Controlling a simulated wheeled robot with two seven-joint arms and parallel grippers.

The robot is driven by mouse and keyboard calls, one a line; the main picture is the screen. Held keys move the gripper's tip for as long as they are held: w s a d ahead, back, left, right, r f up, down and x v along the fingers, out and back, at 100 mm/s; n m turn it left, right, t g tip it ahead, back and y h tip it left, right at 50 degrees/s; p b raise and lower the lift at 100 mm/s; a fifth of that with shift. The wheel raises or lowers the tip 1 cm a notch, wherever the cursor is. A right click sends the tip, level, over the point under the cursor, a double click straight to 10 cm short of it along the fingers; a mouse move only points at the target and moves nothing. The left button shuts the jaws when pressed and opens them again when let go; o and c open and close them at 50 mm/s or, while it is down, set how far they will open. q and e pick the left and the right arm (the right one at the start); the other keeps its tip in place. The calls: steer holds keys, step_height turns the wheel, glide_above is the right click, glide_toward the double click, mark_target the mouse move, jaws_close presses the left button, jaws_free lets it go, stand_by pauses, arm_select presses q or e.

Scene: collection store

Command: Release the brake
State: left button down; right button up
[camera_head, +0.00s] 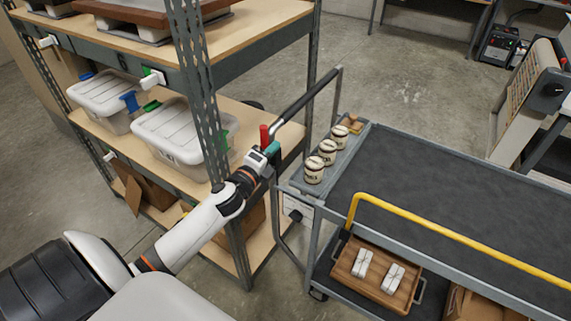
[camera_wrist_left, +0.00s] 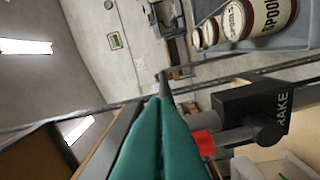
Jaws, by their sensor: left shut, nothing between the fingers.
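The brake is a black block (camera_wrist_left: 265,108) with white lettering, of which "RAKE" shows, with a grey lever bar and a red grip (camera_wrist_left: 204,143) in the left wrist view. In the head view the red grip (camera_head: 264,136) stands upright by the cart's push handle (camera_head: 307,104). My left gripper (camera_head: 272,151) is at this end of the cart, close beside the red grip. Its teal fingers (camera_wrist_left: 160,125) are together and empty, with the red grip just right of them in the wrist view. I cannot tell whether they touch. My right gripper is out of view.
The grey cart (camera_head: 430,180) carries several "spools" tins (camera_head: 314,170) and has a yellow rail (camera_head: 440,230). A wooden tray (camera_head: 349,258) sits on its lower shelf. A shelving rack (camera_head: 210,110) with lidded bins (camera_head: 180,135) stands close at left. Open floor lies behind.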

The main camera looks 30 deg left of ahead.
arm_select(q)
steer(key=shift+a+r+n+p, duration=0.25)
steer(key=shift+a+n+p, duration=0.2)
steer(key=shift+a+n, duration=0.3)
steer(key=shift+a+r+n+p, duration=0.25)
steer(key=shift+a+n+p, duration=0.15)
steer(key=shift+a+n, duration=0.35)
steer(key=shift+d, duration=0.15)
